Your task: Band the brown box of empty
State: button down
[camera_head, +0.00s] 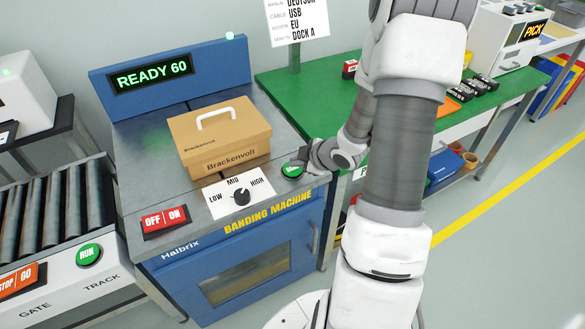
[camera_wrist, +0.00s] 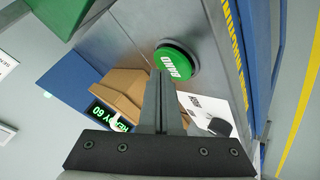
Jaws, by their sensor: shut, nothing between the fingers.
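The brown box (camera_head: 219,137) has a white handle on its lid and the name Brackenvolt on its front. It sits on the banding machine's grey top (camera_head: 150,128), and no band shows around it. The machine's display (camera_head: 152,74) reads READY 60. A knob (camera_head: 241,197) stands by the marks LOW, MID and HIGH. The green button (camera_head: 293,169) is partly covered by my gripper (camera_head: 306,159), which is right at it. In the wrist view the green button (camera_wrist: 175,62) reads BAND, just beyond my shut, empty fingertips (camera_wrist: 160,75). I cannot tell whether they touch it.
A red OFF/ON switch (camera_head: 166,220) is on the machine's front left. A roller track (camera_head: 50,205) with a green RUN button (camera_head: 89,254) stands to the left. A green table (camera_head: 310,88) with small items is behind my arm. Floor is clear at right.

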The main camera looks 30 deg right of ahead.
aim_at(296, 170)
jog(key=shift+f+b, duration=0.45)
jog(key=shift+f, duration=0.05)
dwell(0.4)
jog(key=shift+r, duration=0.15)
jog(key=shift+r+p, duration=0.8)
jog(key=shift+p, duration=0.1)
notch_tip(296, 170, up, 5)
jog(key=p, duration=0.4)
jog(key=shift+p, duration=0.35)
dwell(1.1)
